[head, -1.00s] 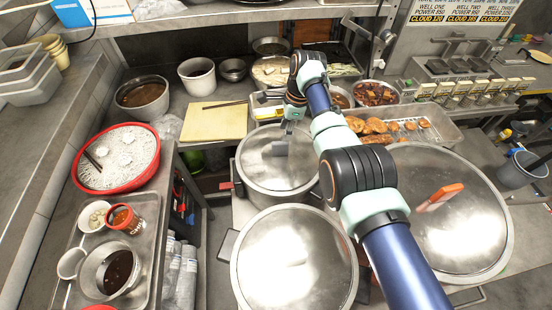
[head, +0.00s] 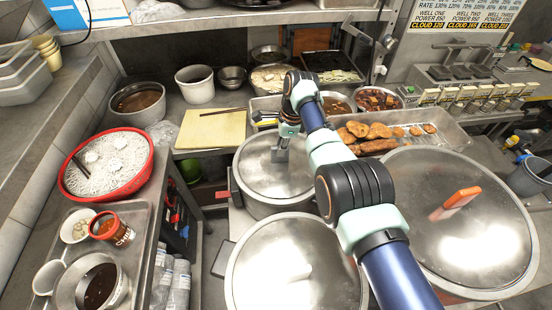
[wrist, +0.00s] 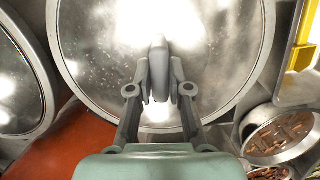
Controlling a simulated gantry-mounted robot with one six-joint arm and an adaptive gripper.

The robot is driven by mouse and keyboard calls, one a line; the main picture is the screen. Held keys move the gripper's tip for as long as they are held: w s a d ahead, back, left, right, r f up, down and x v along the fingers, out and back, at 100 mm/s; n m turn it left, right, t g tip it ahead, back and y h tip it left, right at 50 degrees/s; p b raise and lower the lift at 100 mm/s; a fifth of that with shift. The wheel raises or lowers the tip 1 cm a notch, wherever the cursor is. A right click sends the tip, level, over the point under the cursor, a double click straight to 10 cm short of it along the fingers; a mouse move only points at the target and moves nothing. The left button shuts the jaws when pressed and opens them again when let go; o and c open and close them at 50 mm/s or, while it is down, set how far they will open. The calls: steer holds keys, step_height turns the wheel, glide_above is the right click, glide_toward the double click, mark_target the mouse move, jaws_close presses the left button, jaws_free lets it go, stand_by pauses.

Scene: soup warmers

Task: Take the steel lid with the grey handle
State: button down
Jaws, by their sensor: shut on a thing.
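The steel lid with the grey handle (head: 258,172) is on the middle pot (head: 280,208), left of my arm. In the wrist view the round lid (wrist: 95,45) fills the upper middle, with its grey handle (wrist: 159,60) upright at the centre. My gripper (head: 281,152) reaches down onto the handle from above. In the wrist view my gripper (wrist: 159,90) has one finger on each side of the handle and is shut on it. The lid looks level, and I cannot tell any gap between it and the pot rim.
A large lid with an orange handle (head: 462,198) is at the right. Another steel lid (head: 290,270) is in front. A cutting board (head: 210,128), a tray of fried food (head: 440,140) and a red noodle bowl (head: 105,165) surround the pots.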

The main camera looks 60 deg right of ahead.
steer(key=shift+r+p, duration=0.85)
steer(key=shift+r+p, duration=1.65)
steer(key=shift+r, duration=0.05)
